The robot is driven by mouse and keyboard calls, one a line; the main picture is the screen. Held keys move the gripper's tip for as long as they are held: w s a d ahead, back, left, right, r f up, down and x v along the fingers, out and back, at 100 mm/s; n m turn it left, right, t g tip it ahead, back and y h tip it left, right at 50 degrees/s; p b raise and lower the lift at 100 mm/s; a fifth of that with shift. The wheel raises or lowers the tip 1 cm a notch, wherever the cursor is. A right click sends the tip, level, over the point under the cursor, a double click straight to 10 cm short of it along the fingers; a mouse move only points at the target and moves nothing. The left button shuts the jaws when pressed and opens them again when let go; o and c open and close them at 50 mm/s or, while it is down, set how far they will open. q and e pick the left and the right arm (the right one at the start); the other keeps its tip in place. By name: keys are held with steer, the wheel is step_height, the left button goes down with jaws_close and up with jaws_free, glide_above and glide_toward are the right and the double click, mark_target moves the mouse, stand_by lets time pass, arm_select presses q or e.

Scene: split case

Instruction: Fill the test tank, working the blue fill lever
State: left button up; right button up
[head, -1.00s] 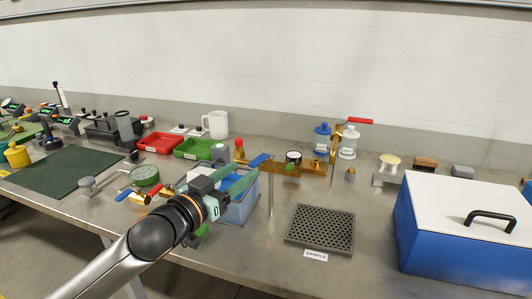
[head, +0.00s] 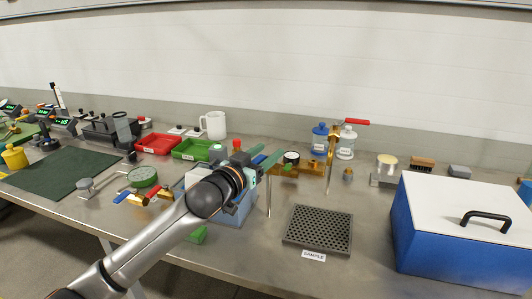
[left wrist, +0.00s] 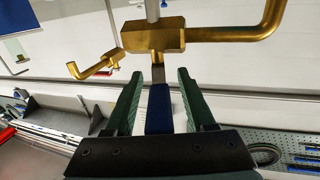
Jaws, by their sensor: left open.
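The blue fill lever (left wrist: 158,108) lies between the two green fingers of my left gripper (head: 267,159) in the left wrist view, with slivers of space beside it. The gripper is open around it. The lever joins the brass valve (left wrist: 152,38), whose pipe also shows in the head view (head: 300,168). In the head view the lever is hidden behind my gripper. The test tank, seemingly the blue-sided box (head: 236,210), stands below the gripper, partly covered by my arm. My right gripper is not in view.
A perforated dark tray (head: 318,229) lies right of the tank. A big blue case (head: 450,240) with a white lid fills the right side. Red (head: 158,143) and green (head: 193,149) bins stand behind.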

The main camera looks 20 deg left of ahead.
arm_select(q)
jaws_close()
stand_by(0.4)
stand_by(1.0)
